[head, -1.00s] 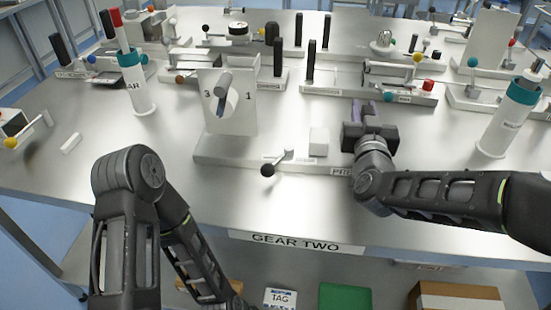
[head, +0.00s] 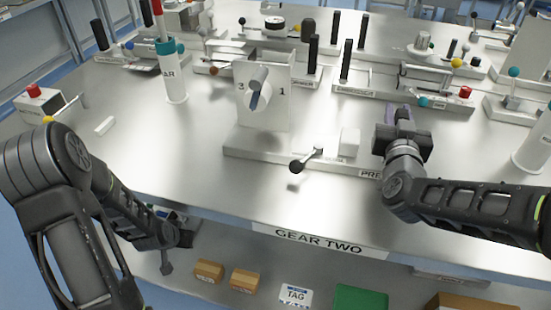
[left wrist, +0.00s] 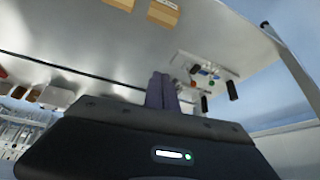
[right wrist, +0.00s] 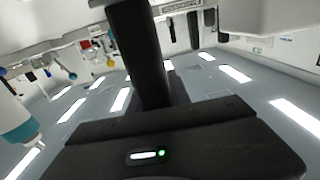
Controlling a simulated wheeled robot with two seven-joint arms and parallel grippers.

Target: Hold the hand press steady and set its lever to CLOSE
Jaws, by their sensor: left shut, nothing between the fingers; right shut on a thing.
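A pale base (head: 260,152) on the steel table carries an upright plate (head: 278,115) marked 3 and 1, a white block (head: 350,142) and a short lever with a black knob (head: 297,166). Its front label starts "PR"; my right arm hides the remainder, and I read no CLOSE mark. My right gripper (head: 400,113) is at the base's right end. In the right wrist view it is shut on a black upright post (right wrist: 138,50). My left gripper is low before the table's front edge, away from the press; its purple fingers (left wrist: 160,90) are shut and empty.
Behind the base stand several fixtures with black posts (head: 345,60). A white cylinder with a teal collar (head: 174,75) stands at left. The front edge bears a "GEAR TWO" label (head: 320,241); a lower shelf holds boxes (head: 245,279).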

